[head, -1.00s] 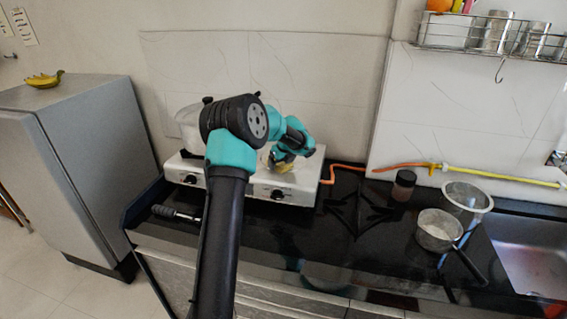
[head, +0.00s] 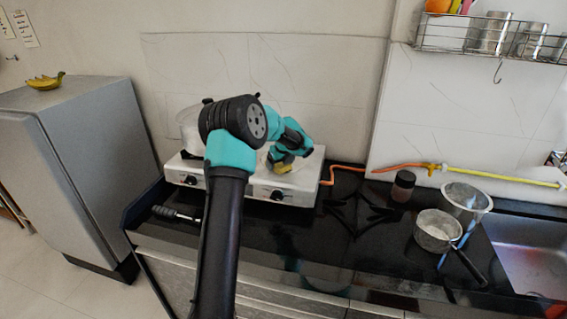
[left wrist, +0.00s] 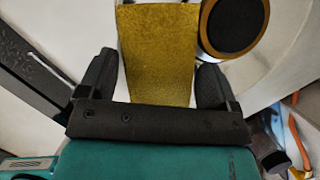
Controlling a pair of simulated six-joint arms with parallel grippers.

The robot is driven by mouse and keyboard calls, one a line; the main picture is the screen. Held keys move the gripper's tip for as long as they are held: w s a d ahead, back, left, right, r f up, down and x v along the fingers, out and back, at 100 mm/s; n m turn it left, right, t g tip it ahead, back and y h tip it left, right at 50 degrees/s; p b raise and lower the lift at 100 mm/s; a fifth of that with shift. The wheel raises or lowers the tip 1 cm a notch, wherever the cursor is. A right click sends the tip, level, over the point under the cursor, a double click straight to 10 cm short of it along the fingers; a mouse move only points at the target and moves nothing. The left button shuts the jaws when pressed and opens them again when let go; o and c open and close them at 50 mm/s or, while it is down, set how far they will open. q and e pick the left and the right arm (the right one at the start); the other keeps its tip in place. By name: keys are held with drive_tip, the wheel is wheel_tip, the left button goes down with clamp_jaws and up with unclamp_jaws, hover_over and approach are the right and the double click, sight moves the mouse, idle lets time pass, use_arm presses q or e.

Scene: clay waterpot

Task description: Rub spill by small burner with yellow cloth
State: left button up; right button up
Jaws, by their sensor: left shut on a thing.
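My left gripper (left wrist: 157,65) is shut on the yellow cloth (left wrist: 157,50), which spreads out between and beyond the fingers in the left wrist view. In the head view the cloth (head: 283,168) shows as a small yellow patch under the gripper, low over the right part of the white stove (head: 262,192). The small burner (left wrist: 235,24), a black disc with a gold ring, is just right of the cloth in the left wrist view. My arm hides much of the stove top in the head view. I cannot make out the spill. My right gripper is not in view.
A pale pot (head: 187,118) stands on the stove's left side, partly behind my arm. An orange hose (head: 345,167) leaves the stove's right end. A brown jar (head: 403,186), a saucepan (head: 437,230) and a metal pot (head: 467,203) stand right on the black counter (head: 300,240).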

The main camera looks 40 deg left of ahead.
use_arm(q)
drive_tip(key=shift+s+a+r+n, duration=0.15)
drive_tip(key=shift+s+a, duration=0.15)
drive_tip(key=shift+a, duration=0.4)
drive_tip(key=shift+s+a+r+n, duration=0.15)
drive_tip(key=shift+s+a, duration=0.15)
drive_tip(key=shift+a, duration=0.4)
drive_tip(key=shift+w+a+r, duration=0.15)
drive_tip(key=shift+r, duration=1.7)
drive_tip(key=shift+c, duration=0.5)
drive_tip(key=shift+s+a+r, duration=0.5)
drive_tip(key=shift+s+a, duration=0.1)
drive_tip(key=shift+s, duration=0.2)
drive_tip(key=shift+c, duration=0.2)
drive_tip(key=shift+w+d+r, duration=0.1)
drive_tip(key=shift+d+r, duration=0.1)
drive_tip(key=shift+r, duration=0.1)
drive_tip(key=shift+w+d, duration=0.1)
drive_tip(key=shift+w, duration=0.1)
drive_tip(key=shift+d+r, duration=0.1)
drive_tip(key=shift+r, duration=1.3)
drive_tip(key=shift+d, duration=0.1)
drive_tip(key=shift+c, duration=0.2)
